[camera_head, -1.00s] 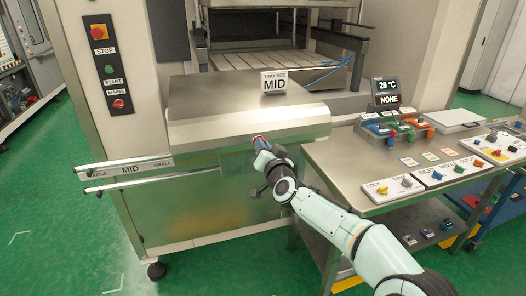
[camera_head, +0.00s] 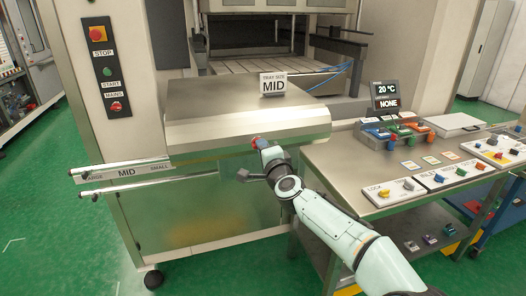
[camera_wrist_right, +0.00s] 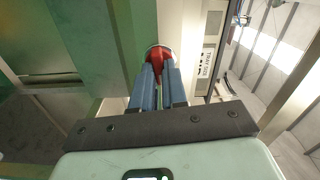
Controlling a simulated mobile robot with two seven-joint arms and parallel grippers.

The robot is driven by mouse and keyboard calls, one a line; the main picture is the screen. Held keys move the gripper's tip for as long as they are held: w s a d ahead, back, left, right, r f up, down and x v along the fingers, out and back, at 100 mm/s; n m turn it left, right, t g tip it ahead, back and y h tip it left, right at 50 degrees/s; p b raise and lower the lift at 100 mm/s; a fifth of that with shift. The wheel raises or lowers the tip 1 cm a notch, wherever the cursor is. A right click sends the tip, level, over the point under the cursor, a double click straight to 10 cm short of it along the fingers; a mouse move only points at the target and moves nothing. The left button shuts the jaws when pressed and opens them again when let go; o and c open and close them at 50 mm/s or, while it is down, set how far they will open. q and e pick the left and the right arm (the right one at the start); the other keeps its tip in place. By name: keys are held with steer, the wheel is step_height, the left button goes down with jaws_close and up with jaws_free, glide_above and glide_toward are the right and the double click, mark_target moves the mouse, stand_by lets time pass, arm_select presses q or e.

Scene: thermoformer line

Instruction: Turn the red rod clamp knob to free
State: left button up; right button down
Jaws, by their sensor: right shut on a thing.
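The red rod clamp knob (camera_head: 257,141) sits at the right front of the machine, below the sloped steel cover. Only a small part of it shows in the head view. In the right wrist view the red knob (camera_wrist_right: 158,56) stands between the ends of two blue fingers. My right gripper (camera_head: 262,146) is shut on it; it also shows in the right wrist view (camera_wrist_right: 158,75). The knob's pointing direction is hard to read. My left gripper is not in view.
Two steel rods (camera_head: 120,188) stick out left of the machine, with a MID scale plate (camera_head: 126,173) between them. A TRAY SIZE MID sign (camera_head: 273,85) stands on the steel cover (camera_head: 235,112). A steel table (camera_head: 345,165) with several coloured parts and knob panels is at the right.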

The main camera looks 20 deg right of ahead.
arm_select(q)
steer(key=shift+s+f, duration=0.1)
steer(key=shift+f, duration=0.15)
arm_select(e)
steer(key=shift+m, duration=0.8)
steer(key=c, duration=1.2)
jaws_free()
steer(key=shift+o, duration=0.2)
arm_select(q)
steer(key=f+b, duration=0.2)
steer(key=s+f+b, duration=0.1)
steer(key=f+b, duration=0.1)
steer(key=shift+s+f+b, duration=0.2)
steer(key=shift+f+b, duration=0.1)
steer(key=shift+b, duration=0.1)
arm_select(e)
steer(key=s, duration=1.3)
steer(key=shift+s+d, duration=0.15)
steer(key=shift+s, duration=0.05)
steer(key=shift+f, duration=0.1)
